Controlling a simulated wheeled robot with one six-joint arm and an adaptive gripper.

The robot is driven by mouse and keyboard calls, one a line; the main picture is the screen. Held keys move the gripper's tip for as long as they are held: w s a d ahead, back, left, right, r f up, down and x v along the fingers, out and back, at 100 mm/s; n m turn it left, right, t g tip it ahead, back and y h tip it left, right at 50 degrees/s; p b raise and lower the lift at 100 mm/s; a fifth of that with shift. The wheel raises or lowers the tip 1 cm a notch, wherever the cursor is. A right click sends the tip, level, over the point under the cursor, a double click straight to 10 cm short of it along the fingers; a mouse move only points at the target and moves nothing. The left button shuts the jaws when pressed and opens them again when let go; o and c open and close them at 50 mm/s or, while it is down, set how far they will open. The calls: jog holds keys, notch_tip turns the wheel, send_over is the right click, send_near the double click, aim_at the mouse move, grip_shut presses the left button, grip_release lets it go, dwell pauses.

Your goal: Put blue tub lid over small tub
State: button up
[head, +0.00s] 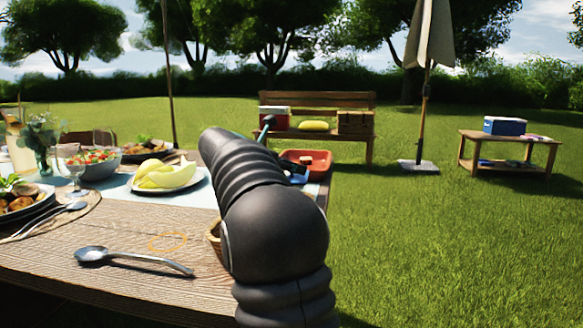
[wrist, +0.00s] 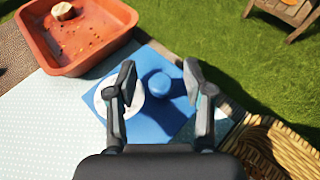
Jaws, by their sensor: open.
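In the wrist view, a small round blue thing (wrist: 158,83), which looks like the blue lid, sits on a blue cloth (wrist: 178,124). I cannot tell whether it lies alone or tops a tub. A round white thing (wrist: 122,107), a dish or tub, is beside it to the left, partly covered by my left finger. My gripper (wrist: 160,82) is open, with one finger on each side of the blue thing and a gap to both. In the head view my arm hides most of this spot.
An orange tray (wrist: 82,58) with a pale block (wrist: 62,11) stands at upper left, and a wicker basket (wrist: 265,150) at lower right. In the head view, a plate of yellow fruit (head: 167,175) and a spoon (head: 130,260) lie left of my arm.

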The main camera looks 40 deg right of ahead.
jog(key=v, duration=1.2)
jog(key=shift+w+f, duration=0.1)
